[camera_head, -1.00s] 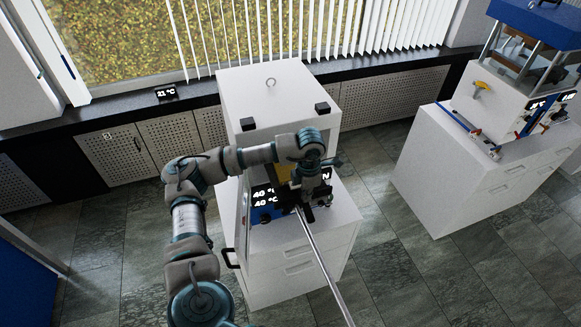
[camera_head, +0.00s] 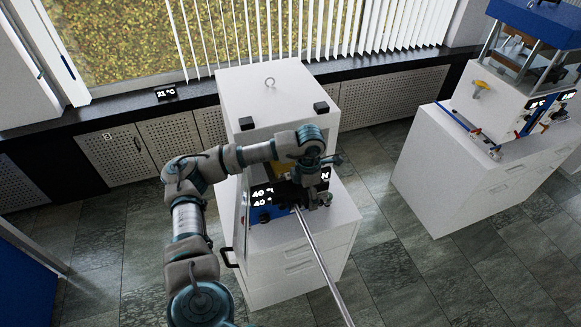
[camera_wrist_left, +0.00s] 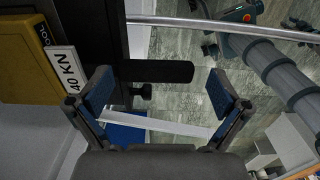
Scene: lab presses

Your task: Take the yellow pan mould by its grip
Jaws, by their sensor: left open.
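The yellow pan mould (camera_wrist_left: 25,62) shows as a yellow block at the left of the left wrist view; in the head view only a small yellow patch (camera_head: 287,169) shows behind my arm, inside the white press. A black bar, seemingly its grip (camera_wrist_left: 155,71), points right from the dark press front. My left gripper (camera_wrist_left: 160,92) is open, its blue-padded fingers apart on either side of the bar's line. I see no contact with the bar. In the head view the left gripper (camera_head: 304,198) is at the press front and hides most of the mould. My right gripper is not in view.
The white press (camera_head: 275,95) stands on a white cabinet (camera_head: 295,262) by the window. A long metal rod (camera_head: 323,265) runs from the press front toward the lower right; it crosses the top of the left wrist view. Another press (camera_head: 500,90) stands at the right. Tiled floor lies between.

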